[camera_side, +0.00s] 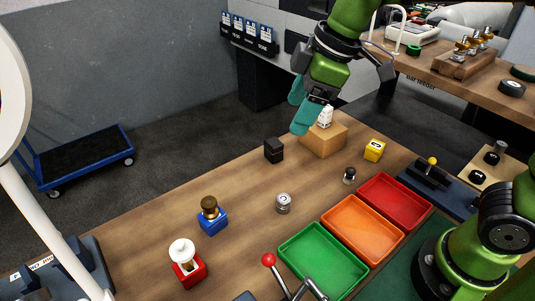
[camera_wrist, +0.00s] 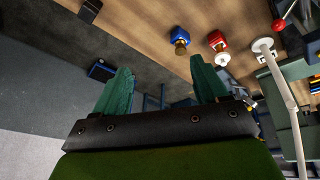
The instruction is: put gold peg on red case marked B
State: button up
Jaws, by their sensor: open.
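A gold-brown peg (camera_side: 209,205) stands upright on a blue case (camera_side: 213,223) at the table's left part. A red case (camera_side: 189,272), nearer the front, carries a white peg (camera_side: 182,249); no letter is readable on it. In the wrist view the gold peg (camera_wrist: 181,43) shows on the blue case (camera_wrist: 181,31), and the white peg (camera_wrist: 222,58) on the red case (camera_wrist: 217,40). My gripper (camera_side: 302,106) is open, with teal fingers high near the table's far edge, well away from both cases. In the wrist view nothing is between its fingers (camera_wrist: 162,66).
A wooden block (camera_side: 323,141) with a white item stands below my gripper. A black case (camera_side: 273,150), yellow case (camera_side: 374,150), small dark peg (camera_side: 349,176) and silver round part (camera_side: 283,203) stand around. Red (camera_side: 421,217), orange and green trays line the right. A red-knobbed lever (camera_side: 269,260) rises in front.

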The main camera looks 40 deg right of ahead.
jog(key=s+d+f+m+t, duration=0.3)
jog(key=s+d+m, duration=0.6)
jog(key=d+m, duration=0.3)
jog(key=m, duration=0.2)
jog(key=shift+s+f+m+t, duration=0.3)
jog(key=shift+s+f, duration=0.05)
